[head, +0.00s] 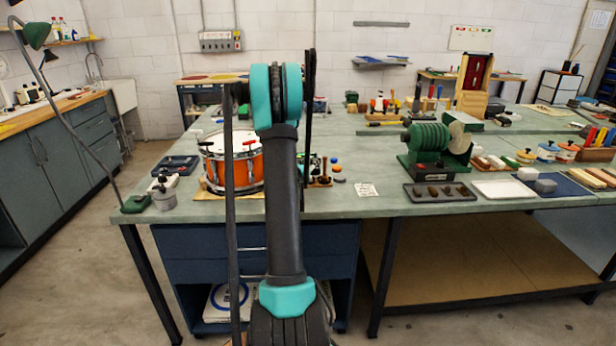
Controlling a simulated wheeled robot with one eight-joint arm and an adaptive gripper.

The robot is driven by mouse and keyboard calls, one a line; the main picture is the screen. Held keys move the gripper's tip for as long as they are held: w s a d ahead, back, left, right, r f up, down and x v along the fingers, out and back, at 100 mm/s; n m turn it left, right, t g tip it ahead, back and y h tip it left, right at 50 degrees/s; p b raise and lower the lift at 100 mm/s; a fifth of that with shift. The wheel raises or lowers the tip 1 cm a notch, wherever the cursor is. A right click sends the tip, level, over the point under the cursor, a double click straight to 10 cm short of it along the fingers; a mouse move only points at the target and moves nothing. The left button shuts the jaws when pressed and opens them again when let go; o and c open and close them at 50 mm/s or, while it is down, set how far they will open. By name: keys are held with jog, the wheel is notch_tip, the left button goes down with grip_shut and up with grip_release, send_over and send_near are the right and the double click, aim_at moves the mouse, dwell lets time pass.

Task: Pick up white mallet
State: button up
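An orange drum (216,172) with a pale top stands on the left part of the green bench (385,207). A small red item (248,143) shows on the right of the drum's top, close to my arm. My arm stands upright in front of the bench and hides part of the drum's right side. My gripper cannot be made out in this view.
A dark tray (176,165), a grey pot (163,198) and a green lamp base (136,204) stand left of the drum. A green machine (428,146) and a tray of dark pieces (440,193) are to the right.

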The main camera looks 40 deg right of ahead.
grip_shut()
jog(key=shift+r, duration=0.1)
dwell(0.3)
